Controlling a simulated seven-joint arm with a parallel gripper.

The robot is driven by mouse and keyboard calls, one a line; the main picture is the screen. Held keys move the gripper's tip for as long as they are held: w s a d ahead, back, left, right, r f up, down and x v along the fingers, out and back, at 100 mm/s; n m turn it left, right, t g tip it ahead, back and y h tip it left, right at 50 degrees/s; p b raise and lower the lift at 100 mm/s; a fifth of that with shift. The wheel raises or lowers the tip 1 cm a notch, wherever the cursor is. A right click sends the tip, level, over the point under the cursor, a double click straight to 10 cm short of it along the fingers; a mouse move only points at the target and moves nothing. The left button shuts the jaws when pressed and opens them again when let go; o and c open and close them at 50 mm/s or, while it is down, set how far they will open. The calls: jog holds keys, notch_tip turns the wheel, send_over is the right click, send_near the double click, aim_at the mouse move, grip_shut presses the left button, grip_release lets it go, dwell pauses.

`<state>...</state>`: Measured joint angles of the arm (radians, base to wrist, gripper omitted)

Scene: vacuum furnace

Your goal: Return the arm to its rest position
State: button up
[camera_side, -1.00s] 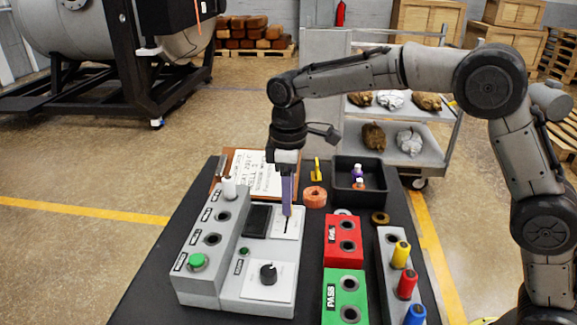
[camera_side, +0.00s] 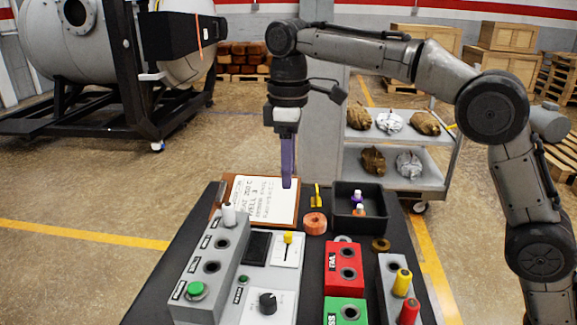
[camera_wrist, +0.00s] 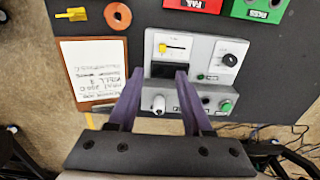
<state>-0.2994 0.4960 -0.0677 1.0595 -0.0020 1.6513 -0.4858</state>
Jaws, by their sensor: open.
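My gripper (camera_side: 287,184) hangs pointing down above the table, clear of the control box. In the wrist view, the two purple fingers of my gripper (camera_wrist: 159,72) are spread apart with nothing between them. Below is the grey control box (camera_side: 262,314), which also shows in the wrist view (camera_wrist: 210,55). It has a yellow slider knob (camera_side: 288,238), a black dial (camera_side: 268,303) and a dark screen (camera_side: 257,247). Beside it is a taller grey block with a green button (camera_side: 196,290) and a white peg (camera_side: 229,215).
A clipboard (camera_side: 268,203), copper coil (camera_side: 315,223) and black tray (camera_side: 345,222) lie at the table's back. Red (camera_side: 344,262) and green (camera_side: 345,312) blocks and a rack with coloured cylinders (camera_side: 402,282) stand right. A cart (camera_side: 440,180) stands behind. Space above the table is free.

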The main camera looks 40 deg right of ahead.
jog(key=s+d+r+m+t, duration=0.2)
jog(key=s+d+r, duration=0.25)
jog(key=s, duration=0.35)
jog(key=s+d+r+m+t, duration=0.1)
jog(key=s+d+r, duration=0.3)
jog(key=s+d, duration=0.3)
jog(key=s+d+f+m+t, duration=0.2)
jog(key=s+f+m, duration=0.4)
jog(key=s+f, duration=0.8)
notch_tip(320, 180, down, 2)
jog(key=shift+s+d+f+t, duration=0.15)
jog(key=shift+d+f+t, duration=0.05)
jog(key=shift+d+t, duration=0.1)
jog(key=shift+c, duration=0.3)
dwell(1.3)
